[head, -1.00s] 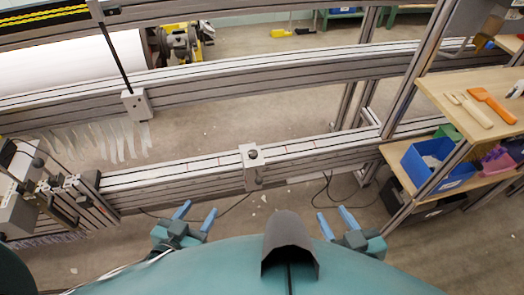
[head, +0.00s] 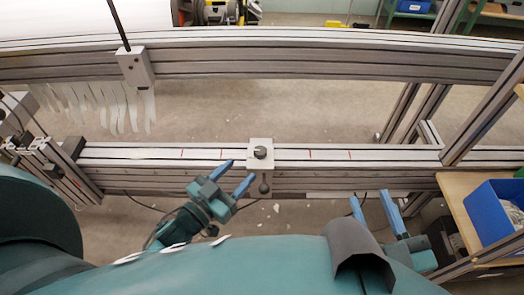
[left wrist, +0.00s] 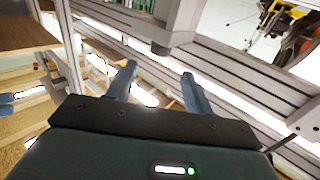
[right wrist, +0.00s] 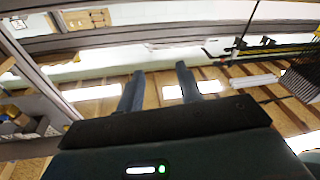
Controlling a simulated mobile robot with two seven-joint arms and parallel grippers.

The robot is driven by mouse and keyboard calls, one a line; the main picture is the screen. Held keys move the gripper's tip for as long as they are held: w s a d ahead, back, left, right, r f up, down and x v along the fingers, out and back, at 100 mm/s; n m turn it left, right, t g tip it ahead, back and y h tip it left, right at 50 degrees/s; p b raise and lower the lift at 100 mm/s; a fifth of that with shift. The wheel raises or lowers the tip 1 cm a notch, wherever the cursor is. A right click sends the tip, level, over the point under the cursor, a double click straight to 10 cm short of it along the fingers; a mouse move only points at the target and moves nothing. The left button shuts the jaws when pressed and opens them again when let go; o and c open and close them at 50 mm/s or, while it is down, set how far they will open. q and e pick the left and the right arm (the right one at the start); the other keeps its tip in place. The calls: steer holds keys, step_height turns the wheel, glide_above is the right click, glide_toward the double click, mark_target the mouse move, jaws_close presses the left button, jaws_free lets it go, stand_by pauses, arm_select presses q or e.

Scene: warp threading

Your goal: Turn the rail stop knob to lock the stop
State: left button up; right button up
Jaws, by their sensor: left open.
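The rail stop (head: 252,146) is a pale block clamped on the lower rail, with a dark round knob (head: 261,152) on top and a ball-ended handle (head: 264,188) at its front. My left gripper (head: 241,171) is open and empty, just in front of the stop and left of the handle, apart from the knob. In the left wrist view its open fingers (left wrist: 159,72) point toward the rail, and a dark cylindrical part (left wrist: 160,48) shows beyond them. My right gripper (head: 370,197) is open and empty, in front of the rail to the right.
The lower rail (head: 400,156) runs across with red marks on both sides of the stop. A hanging block (head: 136,68) sits on the upper rail near white strips (head: 100,105). A blue bin (head: 490,210) stands on a shelf at right. Clamps (head: 40,160) crowd the left end.

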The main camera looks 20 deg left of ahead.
mark_target(256, 155)
arm_select(q)
steer(key=b+x, duration=0.2)
steer(key=x, duration=0.7)
steer(key=shift+w+d, duration=0.15)
steer(key=shift+w, duration=0.05)
steer(key=shift+c, duration=0.3)
steer(key=c, duration=0.9)
